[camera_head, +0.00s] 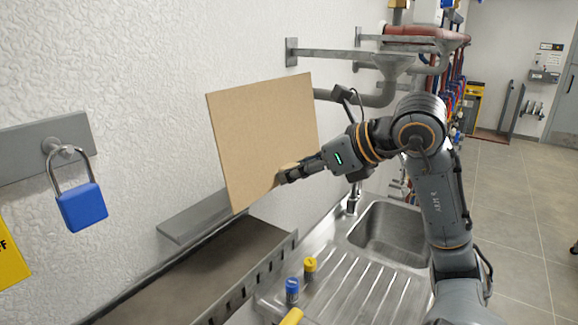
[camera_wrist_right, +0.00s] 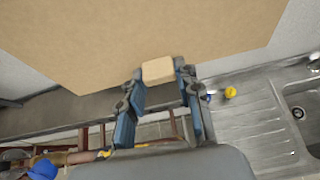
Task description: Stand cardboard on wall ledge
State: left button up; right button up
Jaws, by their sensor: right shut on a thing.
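A flat brown cardboard sheet (camera_head: 262,135) is held up beside the white wall, slightly tilted, above the sink area. My right gripper (camera_head: 291,173) is shut on the sheet near its lower right edge. In the right wrist view the cardboard (camera_wrist_right: 150,35) fills the upper part, with the gripper fingers (camera_wrist_right: 158,85) at its lower edge. A grey wall ledge (camera_head: 195,222) shows behind and below the sheet; the sheet hides part of it. The sheet's lower left corner overlaps the ledge in the picture; I cannot tell whether they touch. My left gripper is not in view.
A steel sink (camera_head: 390,235) with drainboard lies below my right arm. A blue-capped container (camera_head: 292,290) and a yellow-capped one (camera_head: 310,268) stand on it. A dark tray (camera_head: 190,290) runs along the wall. A blue padlock (camera_head: 81,207) hangs left. Pipes (camera_head: 375,95) are behind.

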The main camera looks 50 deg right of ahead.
aim_at(283, 163)
jog(key=shift+w+a+f+p, duration=0.15)
jog(key=shift+w+p, duration=0.15)
jog(key=shift+w, duration=0.65)
jog(key=shift+w+f+p, duration=0.15)
jog(key=shift+w+p, duration=0.4)
jog(key=shift+w, duration=0.7)
jog(key=shift+w+a, duration=0.1)
jog(key=shift+w, duration=0.15)
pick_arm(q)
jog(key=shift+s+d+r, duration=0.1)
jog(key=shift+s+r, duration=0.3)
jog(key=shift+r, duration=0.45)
pick_arm(e)
jog(key=x, duration=0.6)
jog(key=shift+f, duration=0.3)
pick_arm(q)
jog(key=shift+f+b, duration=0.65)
jog(key=shift+b, duration=0.05)
pick_arm(e)
jog(key=shift+s+f, duration=0.1)
jog(key=shift+f, duration=0.15)
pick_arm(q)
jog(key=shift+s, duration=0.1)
